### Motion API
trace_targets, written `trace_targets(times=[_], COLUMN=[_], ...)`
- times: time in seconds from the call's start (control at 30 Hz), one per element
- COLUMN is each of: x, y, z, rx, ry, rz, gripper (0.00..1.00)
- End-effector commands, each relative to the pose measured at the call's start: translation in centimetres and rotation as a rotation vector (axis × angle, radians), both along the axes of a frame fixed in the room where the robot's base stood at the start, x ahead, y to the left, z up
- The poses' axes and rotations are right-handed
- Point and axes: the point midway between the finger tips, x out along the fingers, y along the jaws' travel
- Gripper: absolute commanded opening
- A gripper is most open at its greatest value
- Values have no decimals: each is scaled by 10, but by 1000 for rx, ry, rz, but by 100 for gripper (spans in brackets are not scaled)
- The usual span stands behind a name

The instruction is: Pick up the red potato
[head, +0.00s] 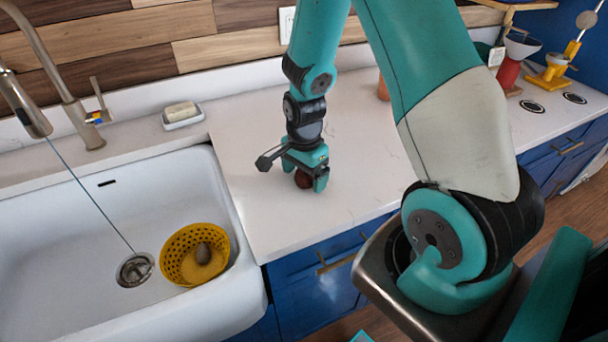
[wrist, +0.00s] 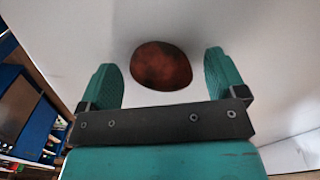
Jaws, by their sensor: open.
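The red potato (head: 303,179) lies on the white counter, a dark reddish-brown lump. In the wrist view the red potato (wrist: 162,66) sits between the two teal fingers, with a gap to each side. My gripper (head: 305,183) points down over it, open, and its fingers stand on either side of the potato. In the wrist view my gripper (wrist: 165,80) holds nothing. In the head view the gripper hides part of the potato.
The white counter (head: 255,215) is clear around the gripper. At left is a white sink (head: 60,235) with a yellow perforated basket (head: 177,272) holding a brown potato-like object (head: 203,253). Soap on a dish (head: 182,116) is behind; a terracotta object (head: 383,88) stands behind my arm.

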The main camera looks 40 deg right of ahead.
Motion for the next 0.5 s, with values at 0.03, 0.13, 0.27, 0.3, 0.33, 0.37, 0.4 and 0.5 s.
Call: trace_targets(times=[0.03, 0.13, 0.27, 0.3, 0.33, 0.37, 0.4, 0.5], x=[0, 0, 0, 0, 0, 0, 0, 0], y=[0, 0, 0, 0, 0, 0, 0, 0], z=[-3, -4, -4, -4, -4, -4, -4, -4], rx=[0, 0, 0, 0, 0, 0, 0, 0], ry=[1, -1, -1, -1, -1, -1, -1, -1], rz=[0, 0, 0, 0, 0, 0, 0, 0], gripper=[90, 90, 90, 83, 76, 69, 60, 39])
